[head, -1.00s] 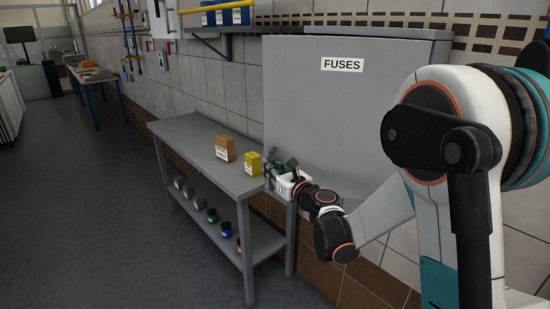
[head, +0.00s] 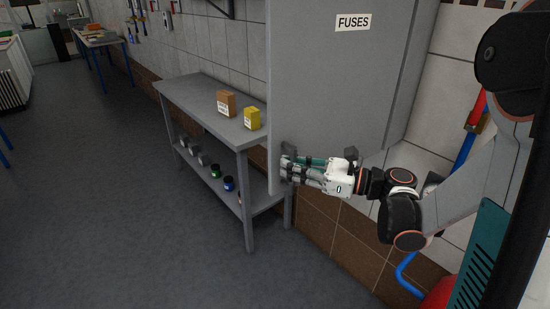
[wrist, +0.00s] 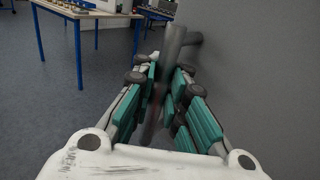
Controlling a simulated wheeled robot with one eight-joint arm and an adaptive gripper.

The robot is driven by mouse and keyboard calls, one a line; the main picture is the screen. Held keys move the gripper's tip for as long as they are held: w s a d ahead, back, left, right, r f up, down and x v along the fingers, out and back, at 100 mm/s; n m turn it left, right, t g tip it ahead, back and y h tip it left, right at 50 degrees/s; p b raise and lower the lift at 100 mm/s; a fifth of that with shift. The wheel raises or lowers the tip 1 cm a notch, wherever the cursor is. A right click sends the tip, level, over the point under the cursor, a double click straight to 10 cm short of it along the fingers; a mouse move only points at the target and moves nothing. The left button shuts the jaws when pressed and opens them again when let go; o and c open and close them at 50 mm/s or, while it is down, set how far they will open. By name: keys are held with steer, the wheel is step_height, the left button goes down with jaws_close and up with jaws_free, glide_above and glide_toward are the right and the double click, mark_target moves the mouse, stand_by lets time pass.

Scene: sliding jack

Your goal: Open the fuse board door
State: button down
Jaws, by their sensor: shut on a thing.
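The fuse board door (head: 330,90) is a grey panel labelled FUSES. It stands swung out from the wall, its lower left edge nearer to me than its right side. My gripper (head: 288,168) is at its lower left edge, with white and green fingers. In the wrist view, the fingers (wrist: 165,90) close around a grey bar handle (wrist: 174,42), which joins the door face (wrist: 260,80) on the right by a short stub. In the head view the fingers mostly hide the handle. The board's inside is not visible.
A grey bench (head: 195,95) with an orange-brown box (head: 226,103) and a yellow box (head: 252,118) stands left of the door. Jars sit on its lower shelf. Open floor (head: 110,200) lies left. Red and blue items (head: 440,290) are at the lower right.

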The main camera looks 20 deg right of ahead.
steer(key=shift+s+d, duration=0.55)
steer(key=shift+s, duration=0.35)
steer(key=c, duration=1.6)
jaws_free()
steer(key=shift+d, duration=0.1)
steer(key=shift+s, duration=0.1)
steer(key=v, duration=1.1)
steer(key=shift+s+d, duration=0.25)
steer(key=shift+d, duration=0.05)
